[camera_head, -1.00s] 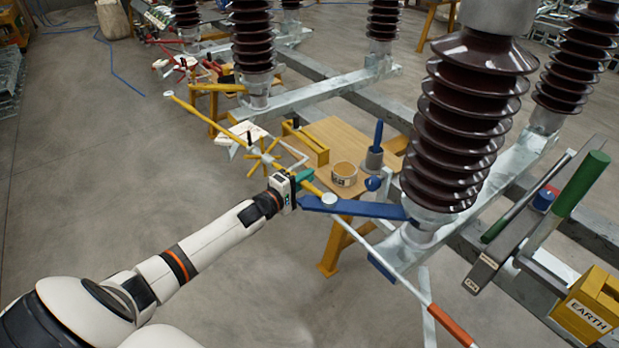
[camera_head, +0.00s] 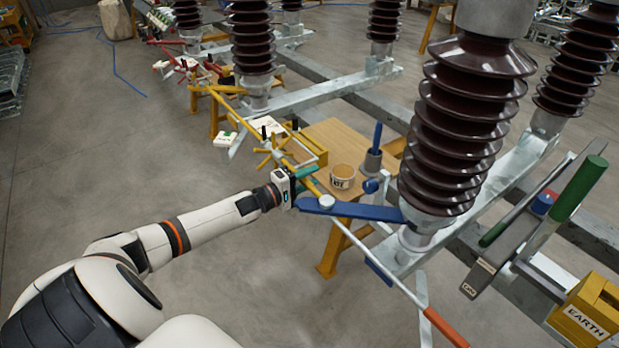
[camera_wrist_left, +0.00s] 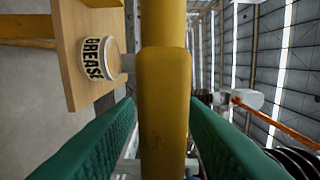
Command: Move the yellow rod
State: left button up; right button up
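The yellow rod (camera_head: 237,117) slants down in the head view from the upper left toward a pale round joint near the blue bar (camera_head: 350,208). A yellow spoked hub (camera_head: 270,152) sits along it. My left gripper (camera_head: 308,176) is at the rod's lower part, close to the joint. In the left wrist view, the rod (camera_wrist_left: 163,110) runs upright between the two green fingers, whose tips lie against its sides with hardly any gap. The left gripper looks shut on it. The right gripper is not in view.
A wooden table (camera_head: 330,130) with a grease tub (camera_head: 343,176) stands just behind the gripper. A large brown insulator (camera_head: 450,130) rises to the right. A yellow EARTH box (camera_head: 590,310) is at the lower right. Bare floor (camera_head: 120,170) lies on the left.

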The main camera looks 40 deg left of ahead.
pick_arm(q)
jog(key=v, duration=1.2)
dwell(0.6)
